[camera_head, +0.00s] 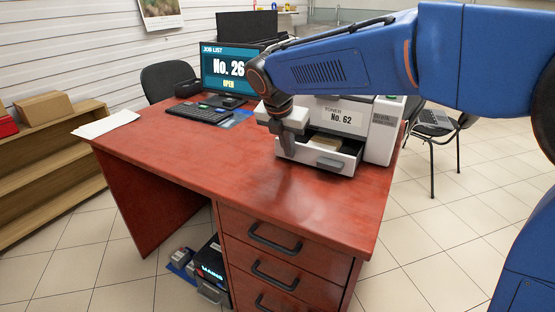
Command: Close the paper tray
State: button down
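A white and grey printer (383,130) stands on the red desk at its right rear, with a label reading "TONER No. 62". Its paper tray (345,163) sticks out of the lower front, open at the top, with a brown item (327,144) visible inside. My gripper (287,141) points down at the tray's left front side and covers part of it. Whether it touches the tray, and whether its fingers are open or shut, I cannot tell.
The desk (200,150) holds a monitor (229,70), a keyboard (198,113) and white paper (106,124). The desk top in front of the tray is clear. Chairs stand behind the desk and at right (438,125). A wooden shelf (45,170) is at left.

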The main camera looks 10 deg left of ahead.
jog(key=w+d, duration=0.1)
jog(key=w, duration=0.2)
jog(key=w+d, duration=0.1)
jog(key=w, duration=0.2)
jog(key=w+d, duration=0.1)
jog(key=w, duration=0.2)
jog(key=shift+w+d, duration=0.25)
jog(key=shift+w, duration=0.05)
jog(key=shift+w+d+r, duration=0.1)
jog(key=shift+w, duration=0.15)
jog(key=shift+w+r, duration=0.1)
